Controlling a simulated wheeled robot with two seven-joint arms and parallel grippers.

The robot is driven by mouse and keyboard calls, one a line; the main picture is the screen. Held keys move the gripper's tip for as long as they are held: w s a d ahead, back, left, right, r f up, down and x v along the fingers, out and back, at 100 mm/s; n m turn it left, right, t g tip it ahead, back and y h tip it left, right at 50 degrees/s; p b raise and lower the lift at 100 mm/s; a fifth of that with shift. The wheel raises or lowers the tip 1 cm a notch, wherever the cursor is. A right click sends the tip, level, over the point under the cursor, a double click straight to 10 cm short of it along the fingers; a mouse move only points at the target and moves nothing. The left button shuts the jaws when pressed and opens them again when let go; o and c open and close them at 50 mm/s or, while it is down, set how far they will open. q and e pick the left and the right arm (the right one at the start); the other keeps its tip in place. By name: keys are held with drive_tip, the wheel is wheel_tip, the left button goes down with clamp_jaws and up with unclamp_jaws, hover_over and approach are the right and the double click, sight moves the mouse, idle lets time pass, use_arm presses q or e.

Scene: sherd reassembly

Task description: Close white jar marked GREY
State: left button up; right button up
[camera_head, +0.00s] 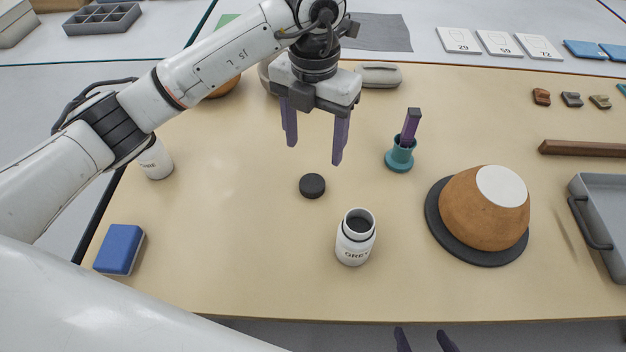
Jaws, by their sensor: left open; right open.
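The white jar marked GREY (354,246) stands upright and open on the table, with dark contents showing in its mouth. A round black lid (312,186) lies flat on the table behind the jar and to its left, apart from it. My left gripper (314,152) is open and empty, in the air above and behind the lid, fingers pointing down. My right gripper (424,342) shows only its dark fingertips at the bottom edge, open, in front of the table.
Another white jar (156,160) stands at the left, partly behind my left arm. A blue block (120,249) lies front left. A teal holder (399,157) with a purple-grey stick stands behind the jar. An orange-brown bowl (470,215) sits on a dark disc (438,225) at right, near a grey tray (597,185).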

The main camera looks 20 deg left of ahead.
use_arm(q)
hover_over(312, 183)
drive_tip(key=shift+w+d+f, duration=0.1)
drive_tip(key=shift+w+f, duration=0.1)
drive_tip(key=shift+f, duration=0.95)
drive_tip(key=shift+w+f, duration=0.15)
drive_tip(key=shift+f, duration=0.95)
drive_tip(key=f, duration=0.5)
drive_tip(key=shift+s+f, duration=0.15)
drive_tip(key=shift+s, duration=0.2)
drive_tip(key=c, duration=1.1)
wheel_tip(312, 183, up, 10)
